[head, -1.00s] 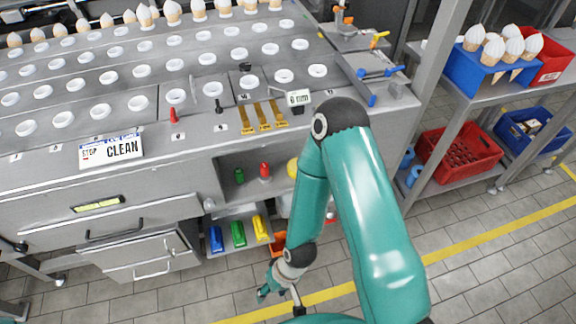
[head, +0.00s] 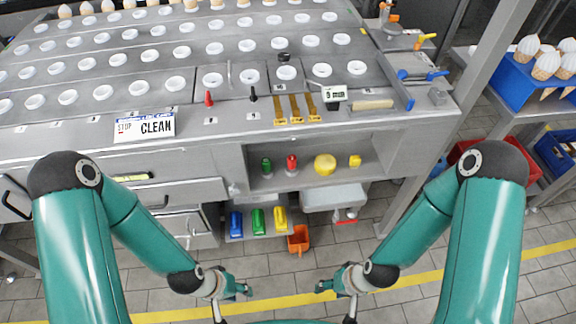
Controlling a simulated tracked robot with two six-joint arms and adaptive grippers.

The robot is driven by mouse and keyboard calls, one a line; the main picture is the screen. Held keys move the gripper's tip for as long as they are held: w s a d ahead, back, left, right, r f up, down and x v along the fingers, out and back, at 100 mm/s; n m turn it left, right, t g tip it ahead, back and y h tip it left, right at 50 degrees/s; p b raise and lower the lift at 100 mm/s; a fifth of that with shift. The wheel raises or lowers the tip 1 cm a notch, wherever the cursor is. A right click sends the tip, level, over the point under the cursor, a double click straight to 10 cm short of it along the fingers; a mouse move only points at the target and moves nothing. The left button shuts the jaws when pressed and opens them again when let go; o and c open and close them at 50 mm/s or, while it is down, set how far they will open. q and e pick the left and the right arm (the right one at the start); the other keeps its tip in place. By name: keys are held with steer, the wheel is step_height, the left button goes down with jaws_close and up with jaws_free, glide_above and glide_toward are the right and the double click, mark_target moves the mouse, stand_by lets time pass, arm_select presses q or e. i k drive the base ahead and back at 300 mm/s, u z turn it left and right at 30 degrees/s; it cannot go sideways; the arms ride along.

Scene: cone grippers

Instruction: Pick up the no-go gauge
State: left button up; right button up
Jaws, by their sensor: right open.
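No label marks the no-go gauge, so I cannot tell for certain which thing it is. A small upright red piece (head: 209,98) and a black one (head: 253,94) stand on the counter's front edge. A green piece (head: 266,164) and another red piece (head: 291,163) stand on the open shelf below. My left gripper (head: 235,301) and my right gripper (head: 335,301) hang low in front of the workbench, apart from all these pieces. Both look open and empty.
A yellow round thing (head: 325,165) shares the shelf. The floor between my grippers is clear.

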mark_target(292, 169)
steer(key=u, duration=0.15)
steer(key=k, duration=0.5)
steer(key=u, duration=0.5)
steer(key=i, duration=0.95)
